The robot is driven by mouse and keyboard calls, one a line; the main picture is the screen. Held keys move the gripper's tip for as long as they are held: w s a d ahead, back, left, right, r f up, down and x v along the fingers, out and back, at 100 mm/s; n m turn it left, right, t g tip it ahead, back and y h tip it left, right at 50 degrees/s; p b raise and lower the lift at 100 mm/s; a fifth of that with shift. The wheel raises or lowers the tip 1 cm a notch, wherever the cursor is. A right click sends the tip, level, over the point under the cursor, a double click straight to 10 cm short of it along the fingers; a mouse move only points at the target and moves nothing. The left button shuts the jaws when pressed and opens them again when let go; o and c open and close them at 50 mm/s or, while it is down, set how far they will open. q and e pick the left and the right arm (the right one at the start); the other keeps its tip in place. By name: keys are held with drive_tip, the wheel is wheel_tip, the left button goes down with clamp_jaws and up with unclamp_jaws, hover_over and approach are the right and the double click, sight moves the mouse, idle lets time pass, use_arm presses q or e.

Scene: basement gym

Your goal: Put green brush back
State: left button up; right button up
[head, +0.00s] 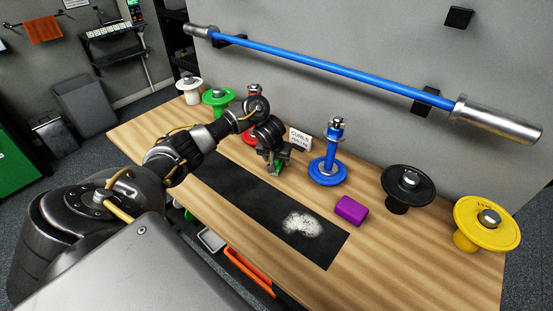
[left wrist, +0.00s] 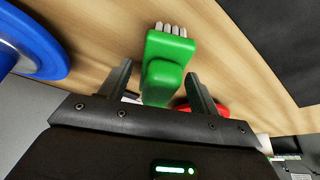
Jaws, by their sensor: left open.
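The green brush (left wrist: 165,58) has a blocky green body and pale bristles at its far end. It lies between the two fingers of my left gripper (left wrist: 158,72) in the left wrist view, with gaps visible at the sides. My left gripper is open. In the head view my left gripper (head: 275,168) points down at the back edge of the black mat, and only a little green of the brush (head: 283,164) shows between its fingers. Most of the brush is hidden there. I cannot tell if it touches the table. My right gripper is not in view.
A small sign (head: 300,139) stands behind the gripper. Blue (head: 328,170), black (head: 408,185), yellow (head: 487,222), and red (head: 248,137) plate stands line the back.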

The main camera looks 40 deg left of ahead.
use_arm(q)
drive_tip(key=shift+r, duration=0.15)
drive_tip(key=p+v, duration=0.8)
drive_tip(key=v, duration=0.4)
drive_tip(key=shift+s+d, duration=0.1)
drive_tip(key=shift+d, duration=0.05)
